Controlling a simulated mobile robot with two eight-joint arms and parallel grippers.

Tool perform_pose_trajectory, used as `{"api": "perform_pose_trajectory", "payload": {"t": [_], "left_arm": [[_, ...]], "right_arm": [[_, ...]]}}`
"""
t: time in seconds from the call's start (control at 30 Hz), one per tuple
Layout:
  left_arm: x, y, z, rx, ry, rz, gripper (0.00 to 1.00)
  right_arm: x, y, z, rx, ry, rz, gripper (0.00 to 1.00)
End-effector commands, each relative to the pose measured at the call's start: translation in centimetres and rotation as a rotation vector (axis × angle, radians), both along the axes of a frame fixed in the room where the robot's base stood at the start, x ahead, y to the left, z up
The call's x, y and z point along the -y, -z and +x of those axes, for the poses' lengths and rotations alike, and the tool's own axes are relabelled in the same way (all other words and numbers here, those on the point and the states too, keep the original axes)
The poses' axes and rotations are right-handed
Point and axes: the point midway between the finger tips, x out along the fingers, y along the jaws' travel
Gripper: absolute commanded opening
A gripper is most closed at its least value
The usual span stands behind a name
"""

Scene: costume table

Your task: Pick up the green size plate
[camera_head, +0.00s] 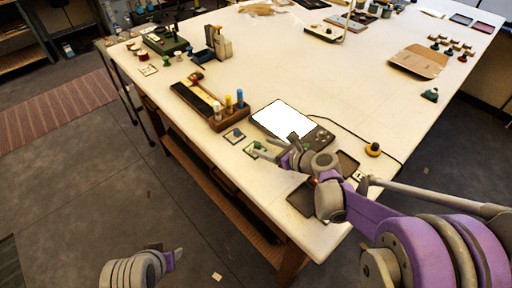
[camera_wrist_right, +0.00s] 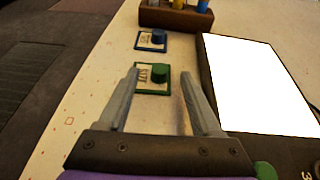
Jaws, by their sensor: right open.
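The green size plate (camera_wrist_right: 140,88) lies flat on the table, a small square with dark lettering and a raised green knob (camera_wrist_right: 160,74). It shows between and just beyond the fingertips of my right gripper (camera_wrist_right: 160,78) in the wrist view. That gripper is open and empty. In the head view the plate (camera_head: 249,152) lies near the table's front-left edge, with my right gripper (camera_head: 264,151) beside it. My left gripper (camera_head: 176,256) is low at the bottom left, away from the table; its jaws are not clear.
A blue size plate (camera_wrist_right: 151,41) lies just beyond the green one. A wooden rack with bottles (camera_head: 228,117) stands behind it. A device with a bright white screen (camera_head: 283,119) lies to the right. The table edge is close on the left.

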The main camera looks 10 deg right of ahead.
Motion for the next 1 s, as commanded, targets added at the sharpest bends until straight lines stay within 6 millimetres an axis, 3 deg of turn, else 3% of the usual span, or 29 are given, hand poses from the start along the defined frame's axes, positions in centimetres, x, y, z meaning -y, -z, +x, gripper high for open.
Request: {"api": "perform_pose_trajectory", "payload": {"t": [0.17, 0.43, 0.8, 1.0], "left_arm": [[0.0, -0.3, 0.1, 0.002, 0.000, 0.000, 0.50], [0.0, -0.3, 0.1, 0.002, 0.000, 0.000, 0.50], [0.0, -0.3, 0.1, 0.002, 0.000, 0.000, 0.50], [0.0, -0.3, 0.1, 0.002, 0.000, 0.000, 0.50]], "right_arm": [[-1.3, 0.7, 1.6, 0.001, 0.000, 0.001, 0.66], [-1.5, 0.9, 1.8, 0.000, 0.001, 0.000, 0.66], [-1.5, 0.9, 1.8, 0.000, 0.001, 0.000, 0.01], [-1.5, 0.9, 1.8, 0.000, 0.000, 0.000, 0.00]]}}
